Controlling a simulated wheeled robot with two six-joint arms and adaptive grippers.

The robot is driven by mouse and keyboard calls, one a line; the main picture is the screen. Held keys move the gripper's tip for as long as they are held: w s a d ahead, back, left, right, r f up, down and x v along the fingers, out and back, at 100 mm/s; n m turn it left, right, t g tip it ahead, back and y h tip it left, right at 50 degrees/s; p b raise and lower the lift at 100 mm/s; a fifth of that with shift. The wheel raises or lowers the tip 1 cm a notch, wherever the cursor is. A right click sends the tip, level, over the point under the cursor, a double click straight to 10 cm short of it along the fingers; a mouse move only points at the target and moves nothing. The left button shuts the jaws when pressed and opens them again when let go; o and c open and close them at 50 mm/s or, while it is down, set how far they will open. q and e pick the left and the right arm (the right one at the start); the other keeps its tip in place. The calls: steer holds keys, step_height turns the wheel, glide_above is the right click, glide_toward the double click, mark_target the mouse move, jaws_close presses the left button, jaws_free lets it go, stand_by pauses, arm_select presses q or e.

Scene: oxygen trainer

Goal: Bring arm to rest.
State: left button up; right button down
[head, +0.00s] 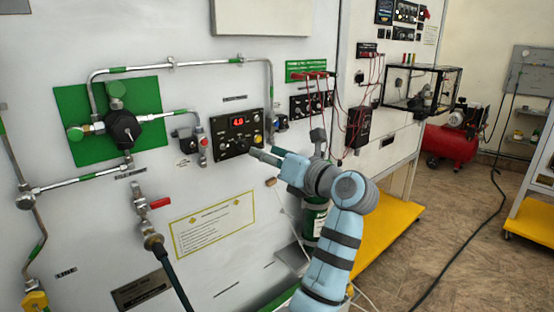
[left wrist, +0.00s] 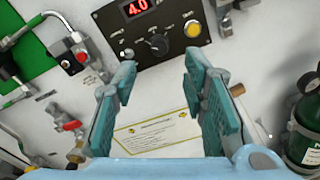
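One light-blue arm of mine shows in the head view, with its gripper (head: 264,156) at the lower edge of a black control panel (head: 222,138). The left wrist view shows the same panel ahead, so I take this as my left arm. My left gripper (left wrist: 160,76) is open, its two teal-padded fingers apart with nothing between them. The panel has a red display (left wrist: 137,8) reading 4.0, a black knob (left wrist: 158,44) and a yellow button (left wrist: 192,29). The knob lies beyond the gap between the fingertips. My right gripper is not in view.
Pipes and a red-handled valve (head: 160,203) are on the wall to the left. A green cylinder (head: 315,218) stands behind the arm. Red cables (head: 345,105) hang at right. A red compressor (head: 450,146) stands farther off, with open floor (head: 460,240) before it.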

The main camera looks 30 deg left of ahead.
arm_select(q)
steer(key=v, duration=0.4)
steer(key=shift+d, duration=0.1)
